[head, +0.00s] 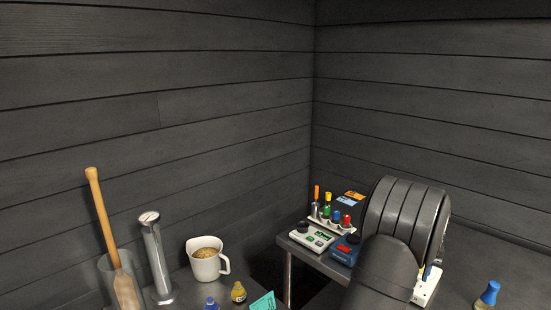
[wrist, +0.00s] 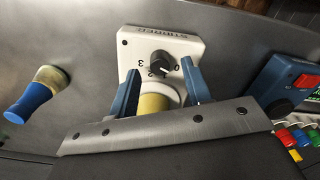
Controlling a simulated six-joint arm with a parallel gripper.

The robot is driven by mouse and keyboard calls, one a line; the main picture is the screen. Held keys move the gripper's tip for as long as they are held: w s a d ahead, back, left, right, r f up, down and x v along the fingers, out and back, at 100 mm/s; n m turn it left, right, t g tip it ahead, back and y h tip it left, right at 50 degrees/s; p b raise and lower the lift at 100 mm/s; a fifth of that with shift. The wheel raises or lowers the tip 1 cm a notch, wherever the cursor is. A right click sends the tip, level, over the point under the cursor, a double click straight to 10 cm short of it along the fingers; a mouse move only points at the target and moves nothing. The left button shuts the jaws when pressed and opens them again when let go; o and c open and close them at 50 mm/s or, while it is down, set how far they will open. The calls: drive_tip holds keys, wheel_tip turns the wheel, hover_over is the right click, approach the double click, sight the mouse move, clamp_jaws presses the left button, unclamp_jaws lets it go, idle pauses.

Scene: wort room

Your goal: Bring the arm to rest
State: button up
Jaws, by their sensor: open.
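My gripper (wrist: 160,70) is open, with its two blue fingers apart in the wrist view. Between them, low down, shows a pale yellow round thing (wrist: 154,104), partly hidden by the gripper body; I cannot tell whether a finger touches it. Beyond the fingertips lies the white stirrer box (wrist: 150,48) with a black dial. In the head view my dark arm reaches over the right-hand bench and hides most of the gripper. A part of the white box (head: 427,288) shows beside the arm.
A blue-topped bottle (head: 488,294) stands right of the arm; it also shows in the wrist view (wrist: 33,98). Left of the arm are a blue device (head: 344,250), a scale (head: 312,237) and a rack of coloured-capped items (head: 331,225). The left bench holds a jug (head: 205,264) and a metal cylinder (head: 156,260).

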drive_tip(key=shift+f, duration=1)
drive_tip(key=shift+r, duration=0.15)
